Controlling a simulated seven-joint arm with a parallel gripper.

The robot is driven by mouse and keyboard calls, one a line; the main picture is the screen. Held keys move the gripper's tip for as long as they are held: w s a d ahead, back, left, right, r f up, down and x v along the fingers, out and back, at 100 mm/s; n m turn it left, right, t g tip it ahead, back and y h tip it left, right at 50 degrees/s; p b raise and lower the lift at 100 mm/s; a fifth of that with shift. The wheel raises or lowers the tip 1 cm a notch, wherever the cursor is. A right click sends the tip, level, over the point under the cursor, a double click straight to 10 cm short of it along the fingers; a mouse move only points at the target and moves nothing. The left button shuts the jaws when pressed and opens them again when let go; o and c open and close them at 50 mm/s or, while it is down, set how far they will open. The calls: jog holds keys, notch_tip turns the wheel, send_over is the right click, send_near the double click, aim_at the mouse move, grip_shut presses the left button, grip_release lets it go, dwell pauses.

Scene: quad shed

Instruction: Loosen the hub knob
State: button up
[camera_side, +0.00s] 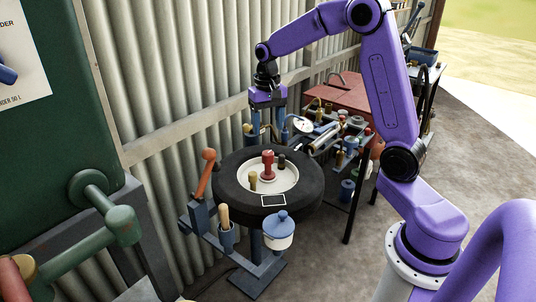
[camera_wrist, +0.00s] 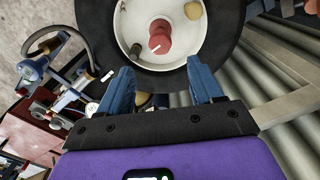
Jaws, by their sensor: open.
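The hub knob is a red upright knob (camera_side: 267,162) on a round red base at the middle of a pale hub disc (camera_side: 287,181). A black tyre (camera_side: 226,181) surrounds the disc, lying flat on a stand. My gripper (camera_side: 269,138) points down with its blue fingers apart and empty, behind and above the knob in the side view. In the wrist view the knob (camera_wrist: 160,38), with a white line on its top, lies beyond the fingertips of my gripper (camera_wrist: 160,68), roughly centred between them and apart from them.
A yellowish peg (camera_side: 253,181) and a dark peg (camera_side: 282,161) stand on the disc near the knob. An orange-handled lever (camera_side: 205,172), a wooden-handled tool (camera_side: 224,219) and a blue-lidded pot (camera_side: 280,232) stand around the tyre. A corrugated wall is close behind; a cluttered bench (camera_side: 350,92) is to the right.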

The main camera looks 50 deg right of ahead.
aim_at(268, 152)
notch_tip(268, 152, down, 11)
jog(key=shift+r, duration=0.15)
dwell(0.4)
jog(key=c, duration=1.1)
